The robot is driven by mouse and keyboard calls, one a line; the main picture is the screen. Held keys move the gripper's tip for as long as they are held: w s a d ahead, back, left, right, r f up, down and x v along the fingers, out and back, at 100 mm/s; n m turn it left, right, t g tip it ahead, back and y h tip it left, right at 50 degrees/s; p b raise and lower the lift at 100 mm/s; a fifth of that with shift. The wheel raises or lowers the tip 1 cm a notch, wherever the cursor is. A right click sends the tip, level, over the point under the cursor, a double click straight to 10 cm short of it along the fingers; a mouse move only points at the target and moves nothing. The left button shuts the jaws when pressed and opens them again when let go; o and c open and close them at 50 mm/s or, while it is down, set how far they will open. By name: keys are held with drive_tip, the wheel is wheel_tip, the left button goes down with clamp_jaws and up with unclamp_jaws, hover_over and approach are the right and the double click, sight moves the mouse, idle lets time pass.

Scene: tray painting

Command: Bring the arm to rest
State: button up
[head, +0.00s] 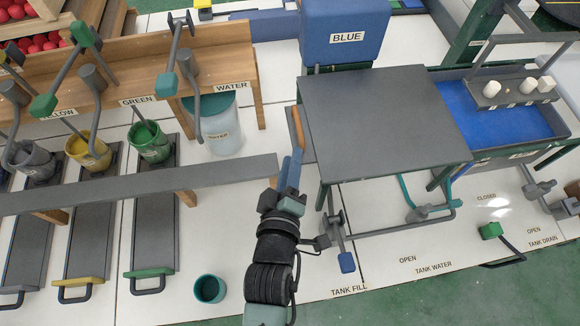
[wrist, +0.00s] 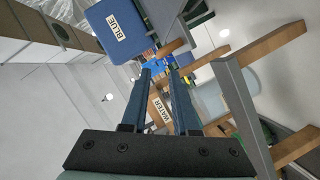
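My arm reaches up from the bottom middle of the head view. My gripper (head: 291,158) is beside the left edge of the dark grey plate (head: 385,120), above the white table. In the wrist view my gripper's two blue fingers (wrist: 159,76) stand apart with a clear gap and nothing between them; it is open and empty. A wooden handle (head: 298,128) is just past the fingertips at the plate's left edge. It also shows beyond the fingers in the wrist view (wrist: 171,47); whether they touch it I cannot tell.
A long grey bar (head: 140,185) runs left of my gripper. Yellow (head: 88,150) and green (head: 150,142) paint cups and a water container (head: 221,128) stand behind it. A blue tank (head: 345,28) is behind the plate. A teal cup (head: 209,289) stands left of my arm.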

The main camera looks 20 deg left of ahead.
drive_tip(key=shift+v, duration=0.75)
drive_tip(key=shift+r, duration=0.1)
drive_tip(key=w+d+r+m+t+h, duration=0.1)
drive_tip(key=w+d+r+m+t, duration=0.15)
drive_tip(key=r, duration=0.65)
drive_tip(key=w+d+r+m+t, duration=0.15)
drive_tip(key=w+r, duration=0.25)
drive_tip(key=r, duration=0.6)
drive_tip(key=w+d+r+m+t+h, duration=0.1)
drive_tip(key=w+r+m+t, duration=0.15)
drive_tip(key=r, duration=0.65)
drive_tip(key=s+d+r+m+t, duration=0.2)
drive_tip(key=s+r, duration=0.1)
drive_tip(key=r, duration=0.6)
drive_tip(key=s+d+r+m+t+h, duration=0.1)
drive_tip(key=s+d+r+m+t, duration=0.1)
drive_tip(key=r, duration=0.7)
drive_tip(key=s+d+r+m+t+h, duration=0.1)
drive_tip(key=s+d+r+m+t, duration=0.1)
drive_tip(key=r, duration=0.8)
drive_tip(key=shift+s+d+m, duration=0.75)
drive_tip(key=shift+s+m, duration=0.5)
